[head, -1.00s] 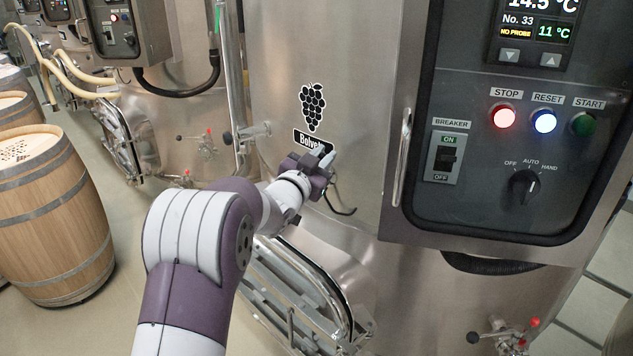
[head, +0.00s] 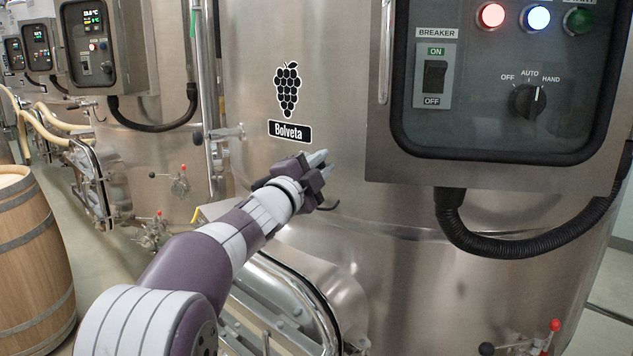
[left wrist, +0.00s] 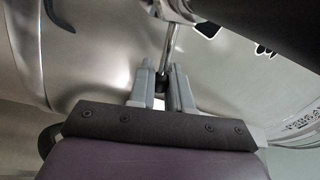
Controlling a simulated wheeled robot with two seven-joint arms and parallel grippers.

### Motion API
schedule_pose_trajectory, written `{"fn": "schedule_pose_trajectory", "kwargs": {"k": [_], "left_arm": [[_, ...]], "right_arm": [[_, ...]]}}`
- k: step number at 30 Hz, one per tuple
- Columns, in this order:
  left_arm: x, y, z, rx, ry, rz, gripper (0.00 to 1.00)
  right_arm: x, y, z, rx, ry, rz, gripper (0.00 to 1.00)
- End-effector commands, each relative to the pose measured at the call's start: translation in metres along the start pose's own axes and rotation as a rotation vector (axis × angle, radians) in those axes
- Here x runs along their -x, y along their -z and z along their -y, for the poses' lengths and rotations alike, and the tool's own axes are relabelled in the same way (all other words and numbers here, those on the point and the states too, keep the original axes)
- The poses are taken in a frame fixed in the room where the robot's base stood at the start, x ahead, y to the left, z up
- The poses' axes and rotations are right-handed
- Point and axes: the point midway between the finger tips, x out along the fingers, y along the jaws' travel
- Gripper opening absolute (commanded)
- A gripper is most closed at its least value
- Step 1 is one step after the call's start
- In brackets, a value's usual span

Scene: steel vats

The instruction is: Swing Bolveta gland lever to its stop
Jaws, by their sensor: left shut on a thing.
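The Bolveta vat (head: 345,90) is a steel tank with a grape emblem and a black Bolveta label (head: 290,132). My left gripper (head: 322,163) is against the tank front, just below and right of the label. In the left wrist view my left gripper (left wrist: 163,88) is shut on a slim shiny rod, which I take to be the gland lever (left wrist: 171,42). The lever's dark end sits between the grey fingers, and its other end meets a metal boss at the top. In the head view the gripper hides the lever. My right gripper is out of view.
A control panel (head: 480,165) juts out to the right, with a black hose (head: 500,247) below it. A pipe (head: 207,100) runs up the left side. A hatch (head: 290,290) is below my arm. A barrel (head: 35,260) stands at the left.

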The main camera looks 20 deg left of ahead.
Motion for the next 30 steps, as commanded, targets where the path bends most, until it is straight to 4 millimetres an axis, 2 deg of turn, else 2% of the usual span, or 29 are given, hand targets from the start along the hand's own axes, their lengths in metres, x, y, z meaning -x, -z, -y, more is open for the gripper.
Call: {"fn": "schedule_pose_trajectory", "kwargs": {"k": [1,9,29,30], "left_arm": [[0.002,-0.003,-0.008,-0.027,0.001,-0.004,0.0],[0.003,-0.003,-0.013,-0.147,0.003,-0.028,0.0],[0.003,-0.002,-0.014,-0.195,0.002,-0.038,0.0],[0.003,-0.002,-0.015,-0.195,0.002,-0.038,0.28]], "right_arm": [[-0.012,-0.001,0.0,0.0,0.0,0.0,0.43],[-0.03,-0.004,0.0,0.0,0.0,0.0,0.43],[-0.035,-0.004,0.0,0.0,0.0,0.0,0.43],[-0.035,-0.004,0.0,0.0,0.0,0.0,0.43]]}}
